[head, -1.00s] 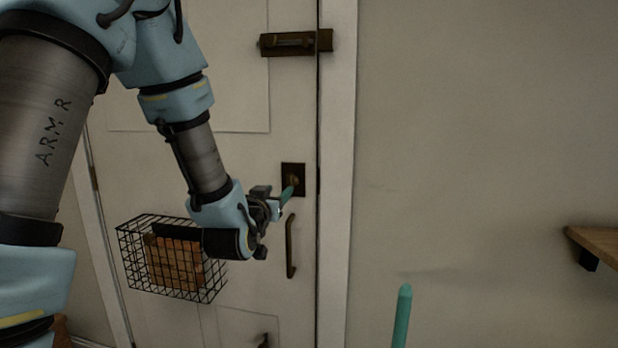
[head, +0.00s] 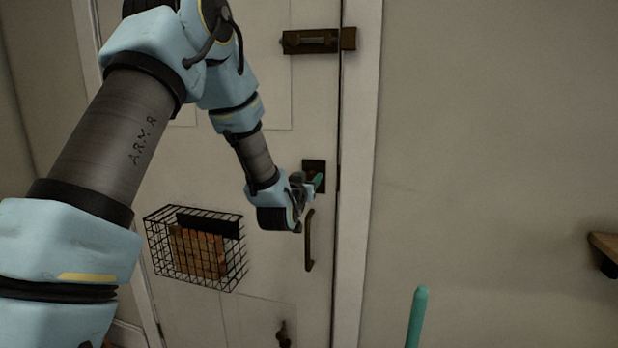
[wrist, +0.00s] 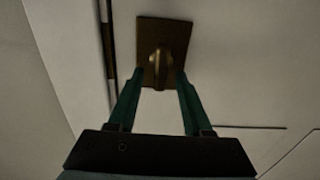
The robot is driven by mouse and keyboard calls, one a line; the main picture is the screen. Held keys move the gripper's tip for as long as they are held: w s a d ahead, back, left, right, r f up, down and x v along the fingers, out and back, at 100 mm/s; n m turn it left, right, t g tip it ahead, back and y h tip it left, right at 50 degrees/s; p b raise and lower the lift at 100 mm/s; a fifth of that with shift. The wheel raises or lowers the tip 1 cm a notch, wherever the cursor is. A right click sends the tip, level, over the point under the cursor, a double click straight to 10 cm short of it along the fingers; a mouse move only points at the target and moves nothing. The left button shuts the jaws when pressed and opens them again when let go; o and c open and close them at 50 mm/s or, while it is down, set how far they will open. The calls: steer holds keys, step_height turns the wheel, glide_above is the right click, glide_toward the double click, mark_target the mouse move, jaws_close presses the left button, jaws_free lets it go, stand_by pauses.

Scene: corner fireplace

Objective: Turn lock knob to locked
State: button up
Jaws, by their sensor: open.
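The lock knob (wrist: 159,66) is a brass-coloured thumb turn on a square dark brass plate (wrist: 178,32) on the white door. In the wrist view my gripper (wrist: 159,76) is open, with its two green fingers on either side of the knob's lower part. I cannot tell whether the fingers touch it. In the head view the lock plate (head: 314,164) sits near the door's right edge, and my gripper (head: 318,182) is in front of it and hides the knob.
A dark pull handle (head: 309,240) is just below the lock plate. A slide bolt (head: 318,40) is higher on the door. A wire basket (head: 195,248) hangs to the left. A wooden shelf (head: 604,243) juts out at the far right.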

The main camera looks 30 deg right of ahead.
jaws_close()
stand_by(0.3)
steer(key=shift+f+b, duration=0.1)
steer(key=shift+b, duration=0.3)
steer(key=m+b, duration=0.6)
steer(key=f+m+b, duration=0.1)
steer(key=m+b, duration=0.5)
steer(key=s+d+m+b, duration=0.1)
steer(key=m+b, duration=0.4)
steer(key=shift+f+m+b, duration=0.15)
steer(key=shift+m+b, duration=0.25)
stand_by(0.4)
jaws_free()
